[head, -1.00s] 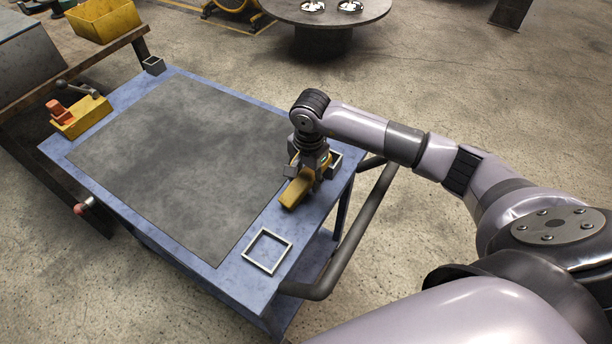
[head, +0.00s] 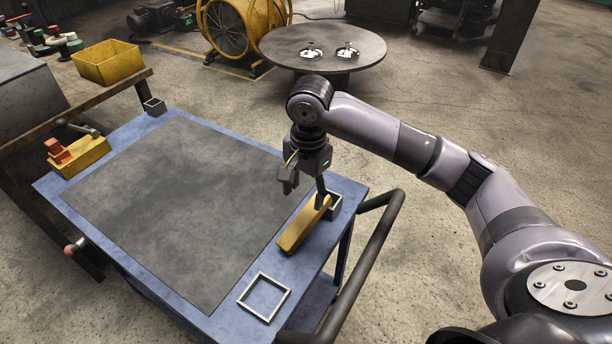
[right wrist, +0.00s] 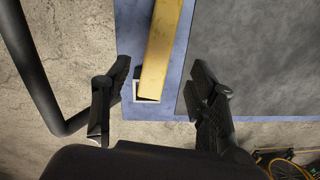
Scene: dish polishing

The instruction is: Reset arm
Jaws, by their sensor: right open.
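My right gripper (head: 306,190) hangs open above the right side of the blue cart (head: 222,322), over a yellow bar-shaped object (head: 304,224). In the right wrist view its two fingers (right wrist: 163,95) are spread wide, with the yellow bar (right wrist: 162,45) between and beyond them. The bar lies along the cart's right border, next to a small square metal holder (head: 334,203). Part of the holder also shows in the wrist view (right wrist: 146,98). My left gripper is not in view.
A dark mat (head: 185,205) covers the cart top and is bare. An empty square frame (head: 264,297) lies at the front. A yellow block with tools (head: 80,157) sits at the left edge. A cart handle (head: 365,262) runs along the right. A round table (head: 325,45) with two shiny dishes stands behind.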

